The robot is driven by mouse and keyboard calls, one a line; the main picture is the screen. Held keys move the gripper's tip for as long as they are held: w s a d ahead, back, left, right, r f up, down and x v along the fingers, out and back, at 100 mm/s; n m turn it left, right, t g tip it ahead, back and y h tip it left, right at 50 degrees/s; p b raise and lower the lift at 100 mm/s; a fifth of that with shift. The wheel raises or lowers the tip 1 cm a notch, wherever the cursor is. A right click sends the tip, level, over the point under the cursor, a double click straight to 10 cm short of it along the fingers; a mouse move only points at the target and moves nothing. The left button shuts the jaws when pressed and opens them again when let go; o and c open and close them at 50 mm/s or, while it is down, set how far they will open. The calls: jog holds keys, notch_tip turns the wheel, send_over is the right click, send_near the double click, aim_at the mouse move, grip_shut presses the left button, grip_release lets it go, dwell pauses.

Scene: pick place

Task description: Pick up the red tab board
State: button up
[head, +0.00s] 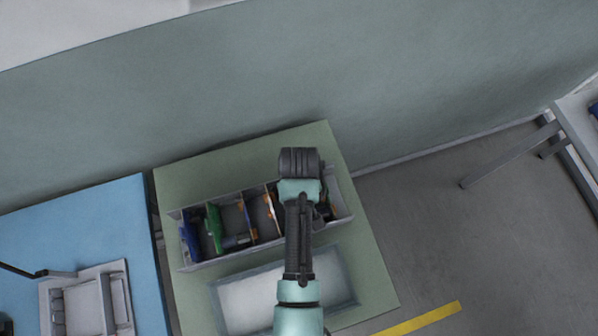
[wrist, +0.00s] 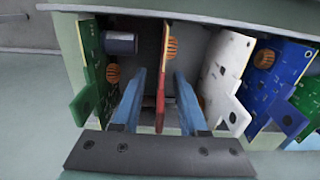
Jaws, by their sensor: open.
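The red tab board (wrist: 163,82) stands on edge in a bin compartment in the wrist view, seen nearly edge-on, with an orange round part beside its top. My gripper (wrist: 160,76) is open, with one blue finger on each side of the board. A gap shows between each finger and the board. In the head view my arm covers this part of the bin, and I cannot make out the red board or the fingers there.
The divided grey bin (head: 225,256) stands on a green table (head: 367,285). In the wrist view a green board (wrist: 92,65) is to the left, with white (wrist: 226,75) and blue (wrist: 277,75) boards to the right. A pale tray (head: 345,275) lies in front of the bin.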

grip_shut()
jog(key=shift+r, duration=0.15)
dwell(0.4)
notch_tip(320, 180, up, 10)
jog(key=shift+f, duration=0.1)
dwell(0.4)
notch_tip(320, 180, up, 3)
jog(key=p, duration=0.3)
jog(key=shift+f, duration=0.1)
jog(key=shift+w, duration=0.1)
